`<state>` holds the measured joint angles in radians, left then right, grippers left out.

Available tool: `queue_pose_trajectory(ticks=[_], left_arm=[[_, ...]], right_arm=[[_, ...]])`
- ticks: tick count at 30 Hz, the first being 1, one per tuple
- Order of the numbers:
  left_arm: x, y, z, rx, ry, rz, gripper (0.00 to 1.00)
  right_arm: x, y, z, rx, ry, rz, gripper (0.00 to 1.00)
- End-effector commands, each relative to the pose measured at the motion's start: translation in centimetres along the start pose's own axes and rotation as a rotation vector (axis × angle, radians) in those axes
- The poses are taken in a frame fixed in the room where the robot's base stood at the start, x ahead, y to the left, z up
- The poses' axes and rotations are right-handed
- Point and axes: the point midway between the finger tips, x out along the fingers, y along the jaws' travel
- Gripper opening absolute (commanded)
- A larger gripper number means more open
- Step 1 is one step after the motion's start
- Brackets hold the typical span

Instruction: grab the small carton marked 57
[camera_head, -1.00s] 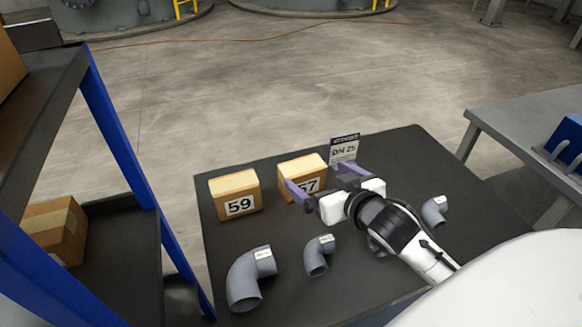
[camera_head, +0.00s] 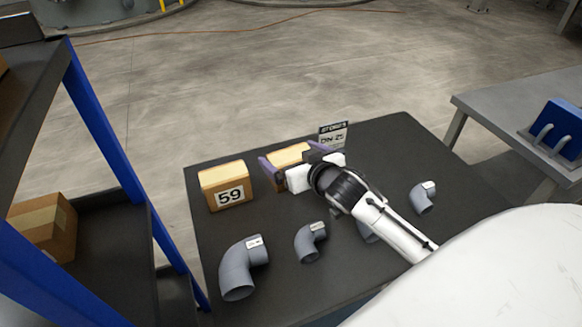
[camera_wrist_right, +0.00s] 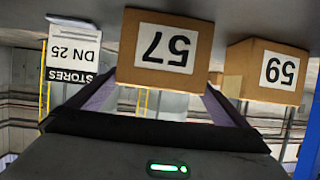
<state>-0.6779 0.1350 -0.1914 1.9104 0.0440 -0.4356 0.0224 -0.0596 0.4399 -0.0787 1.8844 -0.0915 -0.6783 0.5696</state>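The small carton marked 57 (camera_head: 289,153) stands on the dark tabletop (camera_head: 330,285), its label hidden behind my right gripper in the head view. In the right wrist view the carton (camera_wrist_right: 166,50) appears upside down, straight ahead, with its 57 label readable. My right gripper (camera_head: 291,158) is open, with its purple fingers spread to the left and right of the carton. The wrist view also shows the gripper (camera_wrist_right: 160,95) with a finger at each side; I cannot tell whether they touch it. My left gripper is not in view.
A similar carton marked 59 (camera_head: 227,187) stands just left. A "DN 25" stores sign (camera_head: 332,134) stands close behind on the right. Several grey pipe elbows (camera_head: 241,268) lie nearer the front. A blue-framed shelf (camera_head: 105,135) is at the left, a grey table (camera_head: 510,108) at the right.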

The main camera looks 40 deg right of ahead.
Motion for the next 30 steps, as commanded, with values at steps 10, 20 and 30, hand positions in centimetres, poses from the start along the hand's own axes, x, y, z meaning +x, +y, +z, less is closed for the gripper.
queue_pose_trajectory(ticks=[10, 20, 30], left_arm=[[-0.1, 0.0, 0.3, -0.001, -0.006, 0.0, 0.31], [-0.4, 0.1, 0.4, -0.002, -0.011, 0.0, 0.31], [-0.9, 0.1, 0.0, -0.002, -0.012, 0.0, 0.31]], right_arm=[[-0.1, 0.0, -0.2, 0.0, 0.004, 0.0, 0.51], [-0.8, 0.0, -2.1, -0.001, 0.009, 0.0, 0.51], [-3.2, 0.0, -8.1, 0.0, 0.009, 0.001, 0.51]])
